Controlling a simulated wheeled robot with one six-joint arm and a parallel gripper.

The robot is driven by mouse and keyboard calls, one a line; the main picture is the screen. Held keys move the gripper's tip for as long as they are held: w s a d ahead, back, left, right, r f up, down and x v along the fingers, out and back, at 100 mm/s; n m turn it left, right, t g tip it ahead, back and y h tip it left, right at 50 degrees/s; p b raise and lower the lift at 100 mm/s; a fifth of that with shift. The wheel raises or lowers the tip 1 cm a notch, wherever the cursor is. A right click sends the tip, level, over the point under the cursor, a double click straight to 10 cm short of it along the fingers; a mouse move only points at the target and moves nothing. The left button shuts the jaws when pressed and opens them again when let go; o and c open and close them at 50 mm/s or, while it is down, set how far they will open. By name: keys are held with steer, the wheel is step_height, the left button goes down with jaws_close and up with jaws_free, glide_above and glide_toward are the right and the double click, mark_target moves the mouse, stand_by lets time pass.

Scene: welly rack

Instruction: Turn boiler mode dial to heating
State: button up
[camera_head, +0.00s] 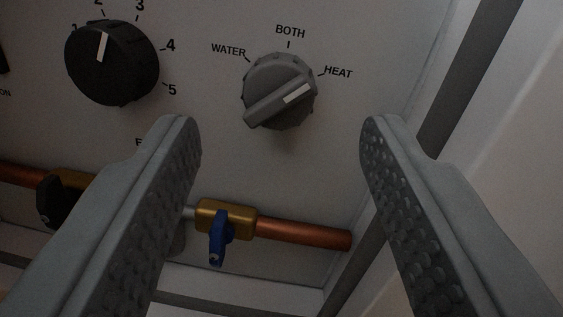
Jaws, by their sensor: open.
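The grey boiler mode dial (280,92) is on the white panel, right of the picture's middle. Labels WATER, BOTH and HEAT stand around its top. The white mark on its raised bar points up and to the right, at or very near the HEAT tick. My gripper (278,135) is open, with one finger at lower left and the other at lower right. The dial shows above and between the fingertips, and neither finger appears to touch it.
A black numbered dial (112,62) is left of the mode dial. Below run a copper pipe (305,235), a brass valve with a blue lever (218,238) and a black lever (58,202). A dark grey strip (470,85) and pale surface lie to the right.

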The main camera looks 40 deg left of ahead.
steer(key=v, duration=1.4)
steer(key=n+g, duration=0.2)
steer(key=n, duration=0.9)
glide_toward(282, 107)
steer(key=x, duration=0.9)
steer(key=c, duration=0.9)
